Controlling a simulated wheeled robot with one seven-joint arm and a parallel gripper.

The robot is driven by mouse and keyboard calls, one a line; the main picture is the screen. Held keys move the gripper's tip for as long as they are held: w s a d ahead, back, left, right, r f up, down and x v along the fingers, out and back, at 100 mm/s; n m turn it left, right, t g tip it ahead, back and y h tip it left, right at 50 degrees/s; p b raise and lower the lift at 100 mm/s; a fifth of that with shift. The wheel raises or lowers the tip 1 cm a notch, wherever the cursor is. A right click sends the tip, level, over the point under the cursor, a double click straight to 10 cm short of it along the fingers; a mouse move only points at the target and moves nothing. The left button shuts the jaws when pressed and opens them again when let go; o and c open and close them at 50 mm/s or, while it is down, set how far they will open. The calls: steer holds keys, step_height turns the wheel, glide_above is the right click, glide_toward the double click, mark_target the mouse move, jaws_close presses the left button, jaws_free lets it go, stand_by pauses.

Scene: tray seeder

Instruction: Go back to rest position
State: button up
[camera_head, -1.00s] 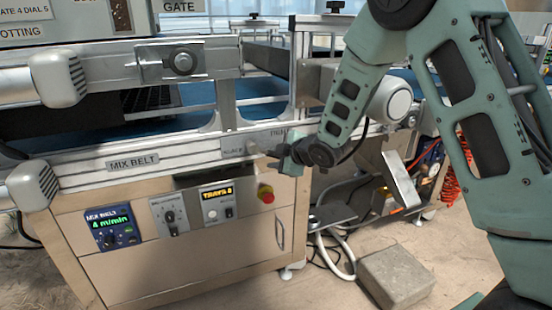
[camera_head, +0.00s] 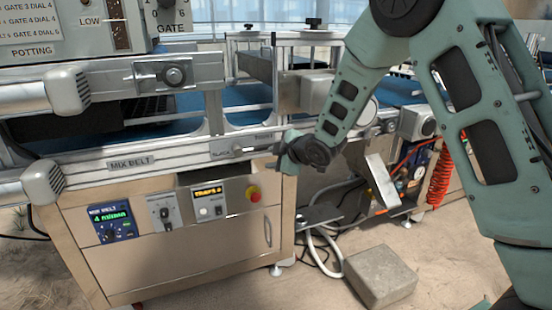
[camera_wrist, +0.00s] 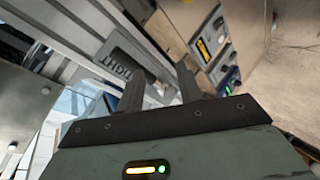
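My gripper (camera_head: 282,150) is at the front rail of the mix belt machine, close to a small tension plate (camera_head: 240,150) with a knob, lettered SLACK at its left. I cannot tell whether the fingertips touch the rail. My green arm reaches in from the right, bent at the elbow.
The mix belt cabinet (camera_head: 150,260) carries a speed display (camera_head: 110,223), a TRAYS display (camera_head: 207,193) and a red stop button (camera_head: 253,194). A grey block (camera_head: 380,276) lies on the floor. A red coiled hose (camera_head: 440,178) hangs at right.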

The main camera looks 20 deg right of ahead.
stand_by(0.4)
steer(key=s+a+r+m+g, duration=0.1)
steer(key=s+a+m+g, duration=0.1)
steer(key=s+a, duration=0.35)
steer(key=s+a+m+g+h, duration=0.1)
steer(key=s+a+g, duration=0.1)
steer(key=s, duration=0.7)
steer(key=s+a+r+m+g, duration=0.1)
steer(key=s+a+m+g, duration=0.1)
steer(key=s+a, duration=0.35)
steer(key=s+d+m+g+h, duration=0.15)
steer(key=s+g, duration=0.35)
steer(key=s, duration=1.8)
step_height(320, 180, up, 25)
steer(key=p, duration=2.5)
steer(key=shift+s+m+g+h, duration=0.25)
steer(key=shift+m+g+h, duration=0.05)
steer(key=shift+m+h, duration=0.05)
steer(key=shift+o, duration=0.3)
steer(key=shift+f, duration=0.15)
